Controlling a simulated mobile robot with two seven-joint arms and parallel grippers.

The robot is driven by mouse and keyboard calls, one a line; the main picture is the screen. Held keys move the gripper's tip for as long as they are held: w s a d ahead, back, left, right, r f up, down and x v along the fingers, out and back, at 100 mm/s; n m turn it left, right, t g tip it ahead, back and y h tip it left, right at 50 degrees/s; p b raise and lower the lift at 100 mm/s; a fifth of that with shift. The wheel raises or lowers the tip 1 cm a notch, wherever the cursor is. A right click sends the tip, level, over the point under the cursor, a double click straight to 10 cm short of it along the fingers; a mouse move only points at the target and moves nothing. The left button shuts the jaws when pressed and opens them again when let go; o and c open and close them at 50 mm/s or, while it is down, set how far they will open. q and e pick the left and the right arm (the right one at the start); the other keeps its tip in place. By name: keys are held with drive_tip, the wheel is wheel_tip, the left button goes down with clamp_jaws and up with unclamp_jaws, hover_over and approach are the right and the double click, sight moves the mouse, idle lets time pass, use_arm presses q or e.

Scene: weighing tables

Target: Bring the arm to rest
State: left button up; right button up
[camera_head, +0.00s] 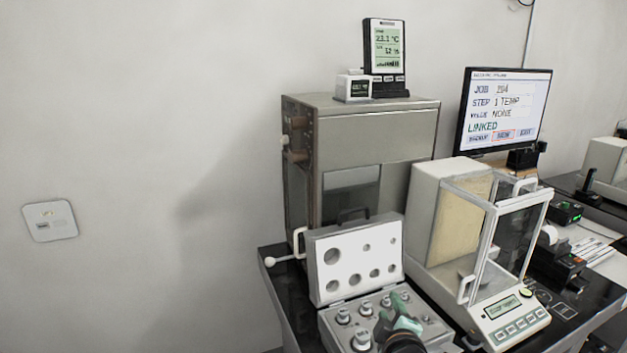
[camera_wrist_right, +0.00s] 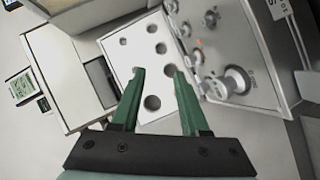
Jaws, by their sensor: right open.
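My right gripper (camera_head: 402,312) shows at the bottom of the head view, above the front of the open weight case (camera_head: 326,316). In the right wrist view its two green fingers (camera_wrist_right: 158,90) stand apart with nothing between them. Behind them lie the case's white lid insert with round holes (camera_wrist_right: 152,56) and several metal weights (camera_wrist_right: 237,78) in the case. The fingers seem apart from the weights, though the exact gap cannot be told. My left gripper is in neither view.
A balance with glass doors (camera_head: 487,240) stands right of the case. A grey cabinet (camera_head: 390,130) stands behind, with a temperature display (camera_head: 385,48) on top. A monitor (camera_head: 503,110) stands at the back right. The dark table edge (camera_head: 285,300) is at left; plain wall lies beyond.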

drive_tip(key=s+d+f+m+g, duration=0.25)
drive_tip(key=s+f, duration=0.35)
drive_tip(key=s, duration=0.3)
drive_tip(key=s+d+f+m+g, duration=0.1)
drive_tip(key=s+f+m+g, duration=0.4)
drive_tip(key=s, duration=0.4)
drive_tip(key=s+f+m+g+y, duration=0.2)
drive_tip(key=s+f+m+g, duration=0.15)
drive_tip(key=s, duration=1.25)
drive_tip(key=w+a+f+t+y, duration=0.1)
drive_tip(key=w+a+f+t, duration=0.1)
drive_tip(key=f, duration=0.3)
drive_tip(key=w+a+f+n+t+y, duration=0.1)
drive_tip(key=w+a+f+t, duration=0.1)
drive_tip(key=f, duration=0.4)
drive_tip(key=shift+w+f+t, duration=0.25)
drive_tip(key=shift+w+t, duration=0.25)
drive_tip(key=shift+t, duration=0.5)
